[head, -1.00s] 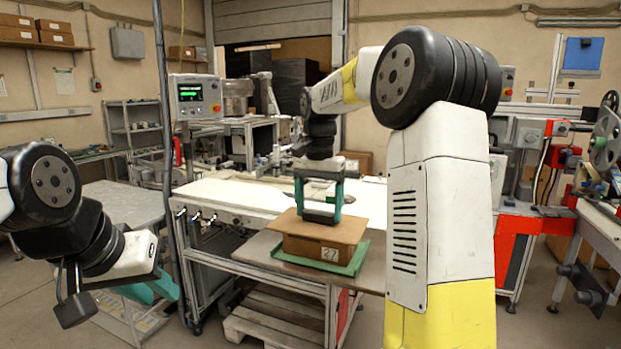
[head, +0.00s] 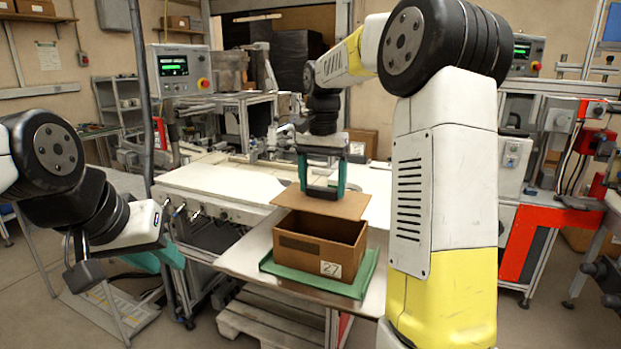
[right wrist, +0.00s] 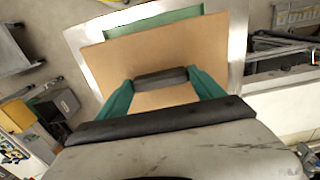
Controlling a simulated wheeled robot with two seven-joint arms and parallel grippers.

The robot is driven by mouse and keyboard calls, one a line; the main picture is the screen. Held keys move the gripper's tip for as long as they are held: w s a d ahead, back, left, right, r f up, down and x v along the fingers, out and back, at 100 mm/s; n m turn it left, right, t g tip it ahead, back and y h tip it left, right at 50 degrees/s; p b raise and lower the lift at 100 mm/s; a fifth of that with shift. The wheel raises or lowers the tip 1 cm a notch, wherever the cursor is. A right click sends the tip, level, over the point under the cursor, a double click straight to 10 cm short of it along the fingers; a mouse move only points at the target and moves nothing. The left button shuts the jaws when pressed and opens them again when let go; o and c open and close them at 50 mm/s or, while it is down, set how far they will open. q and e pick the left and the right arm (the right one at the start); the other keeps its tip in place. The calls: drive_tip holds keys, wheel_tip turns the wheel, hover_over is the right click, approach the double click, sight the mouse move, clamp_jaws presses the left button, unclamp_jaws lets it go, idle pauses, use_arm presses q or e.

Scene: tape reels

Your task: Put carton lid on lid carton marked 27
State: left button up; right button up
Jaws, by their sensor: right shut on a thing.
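The carton marked 27 (head: 305,254) is a brown box, open at the top, upright on a green tray (head: 358,284). Its number label faces me. The carton lid (head: 346,206) is a flat brown panel held above the carton's far side, apart from it and roughly level. My right gripper (head: 322,190) is shut on the lid's dark handle bar, between teal fingers. In the right wrist view the lid (right wrist: 205,50) hides the carton. My left gripper (head: 125,268) hangs at the left, away from the carton; its finger gap is unclear.
The tray lies on a metal table (head: 240,252). A white bench (head: 220,186) stands behind it, with a control box (head: 178,68) beyond. A dark upright pole (head: 144,90) is at the left. My right arm covers the table's right side.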

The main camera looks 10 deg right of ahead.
sight(322, 199)
drive_tip(key=shift+f, duration=3.1)
drive_tip(key=o, duration=1.4)
wheel_tip(322, 199, up, 8)
drive_tip(key=shift+f, duration=0.1)
